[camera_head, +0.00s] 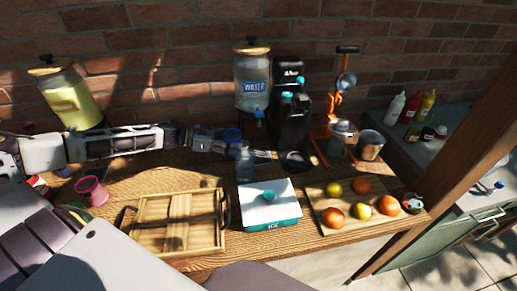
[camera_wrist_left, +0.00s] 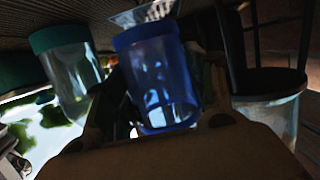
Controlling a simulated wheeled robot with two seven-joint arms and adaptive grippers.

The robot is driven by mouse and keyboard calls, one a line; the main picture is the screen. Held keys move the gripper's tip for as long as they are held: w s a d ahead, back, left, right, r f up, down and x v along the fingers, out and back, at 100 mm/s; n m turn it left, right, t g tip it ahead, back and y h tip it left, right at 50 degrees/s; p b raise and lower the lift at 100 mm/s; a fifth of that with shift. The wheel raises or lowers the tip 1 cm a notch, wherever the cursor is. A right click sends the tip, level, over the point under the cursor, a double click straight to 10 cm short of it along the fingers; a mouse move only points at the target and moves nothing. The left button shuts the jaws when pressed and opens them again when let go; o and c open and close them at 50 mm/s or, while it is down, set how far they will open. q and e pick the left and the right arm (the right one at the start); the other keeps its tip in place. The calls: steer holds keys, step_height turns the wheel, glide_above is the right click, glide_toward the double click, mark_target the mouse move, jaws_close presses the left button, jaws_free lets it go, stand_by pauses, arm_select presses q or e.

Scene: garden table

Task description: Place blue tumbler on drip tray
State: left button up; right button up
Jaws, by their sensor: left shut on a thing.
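The blue tumbler (camera_head: 232,134) is in front of the water dispenser in the head view. In the left wrist view the tumbler (camera_wrist_left: 160,82) is large, with a deep blue rim and clear blue sides. My left gripper (camera_head: 222,142) is shut on it; its dark fingers (camera_wrist_left: 160,112) flank it in the wrist view. A dark flat piece, seemingly the drip tray (camera_head: 263,156), lies below the dispenser tap, right of the tumbler. The tumbler's exact height above the table is unclear. My right gripper is not in view.
A clear glass (camera_head: 245,165) stands close in front of the tumbler. The water dispenser (camera_head: 252,82) and a black machine (camera_head: 289,110) stand behind. A wooden tray (camera_head: 150,208), an ice box (camera_head: 270,222) and a fruit board (camera_head: 322,217) fill the front.

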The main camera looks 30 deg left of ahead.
arm_select(q)
steer(key=shift+w+d, duration=0.2)
steer(key=shift+d, duration=0.1)
steer(key=shift+w+d, duration=0.35)
steer(key=shift+d, duration=0.05)
steer(key=shift+w+d, duration=0.5)
steer(key=shift+d, duration=0.2)
steer(key=shift+w+d+r, duration=0.1)
steer(key=shift+w+d, duration=0.85)
steer(key=shift+d, duration=0.25)
steer(key=shift+w+d, duration=0.55)
steer(key=shift+d, duration=0.15)
steer(key=shift+w+d, duration=0.35)
steer(key=shift+d, duration=0.1)
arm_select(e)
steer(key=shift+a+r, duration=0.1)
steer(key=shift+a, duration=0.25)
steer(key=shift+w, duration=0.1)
